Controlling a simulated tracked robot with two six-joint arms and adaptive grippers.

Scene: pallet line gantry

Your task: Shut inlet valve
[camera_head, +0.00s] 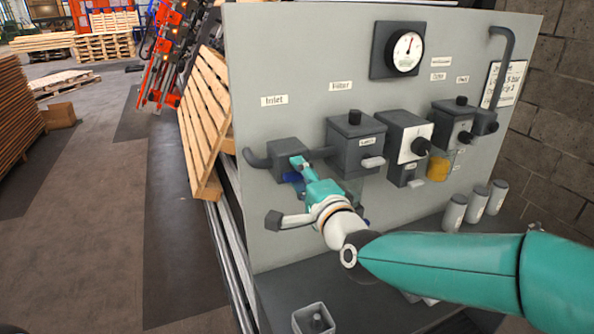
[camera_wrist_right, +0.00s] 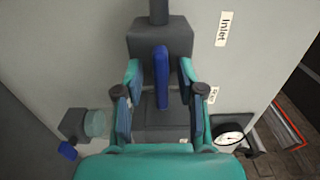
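The inlet valve is a dark grey block (camera_head: 287,158) under the "Inlet" label on the grey panel; it also shows in the wrist view (camera_wrist_right: 147,40). Its blue handle (camera_wrist_right: 162,78) runs in line with the grey pipe above it in the wrist view. In the head view only a bit of the handle (camera_head: 291,178) shows behind my gripper. My right gripper (camera_head: 298,168) is at the valve, its teal fingers open, one on each side of the handle. A gap shows on both sides in the wrist view (camera_wrist_right: 160,80). My left gripper is not in view.
A filter block (camera_head: 355,145), a white-faced block (camera_head: 407,148) and a gauge (camera_head: 404,51) stand to the right of the valve. Grey canisters (camera_head: 477,203) and a small open box (camera_head: 313,319) stand on the shelf below. A wooden pallet (camera_head: 205,120) leans left of the panel.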

